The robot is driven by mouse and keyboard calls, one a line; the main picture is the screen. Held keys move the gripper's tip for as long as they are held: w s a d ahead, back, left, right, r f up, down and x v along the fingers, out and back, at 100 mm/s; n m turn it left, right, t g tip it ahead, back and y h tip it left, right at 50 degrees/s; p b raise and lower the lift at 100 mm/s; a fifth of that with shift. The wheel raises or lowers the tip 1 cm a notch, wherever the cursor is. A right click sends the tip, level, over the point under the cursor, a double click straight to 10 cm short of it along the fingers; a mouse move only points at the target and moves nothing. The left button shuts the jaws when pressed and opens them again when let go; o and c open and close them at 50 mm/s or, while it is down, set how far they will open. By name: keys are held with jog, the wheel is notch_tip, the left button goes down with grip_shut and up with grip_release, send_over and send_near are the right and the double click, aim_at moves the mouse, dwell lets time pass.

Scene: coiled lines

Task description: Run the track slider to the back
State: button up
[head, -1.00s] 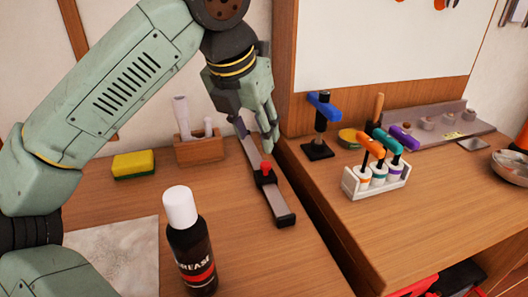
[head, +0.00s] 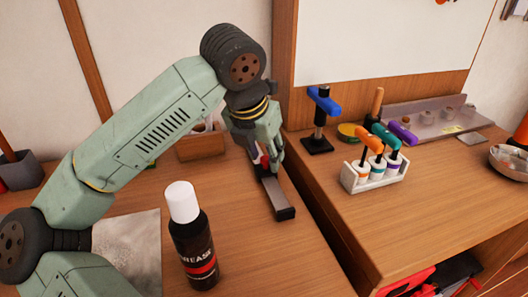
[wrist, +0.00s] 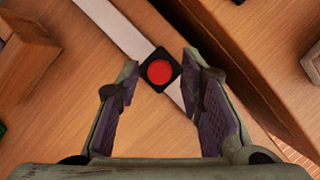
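The track (head: 277,194) is a narrow grey rail with a dark end block, lying near the right edge of the left bench. Its slider is a black block with a red knob (wrist: 160,72), seen from above in the wrist view. In the head view my gripper covers most of the slider; a bit of red shows beside a finger. My gripper (head: 263,163) points down over the slider.
A black grease can with a white cap (head: 193,235) stands in front of the track. A wooden box (head: 202,145) is behind, partly hidden by my arm. A gap separates this bench from the right one, which holds a white rack (head: 376,175) and a blue-handled tool (head: 322,104).

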grip_shut()
dwell(0.6)
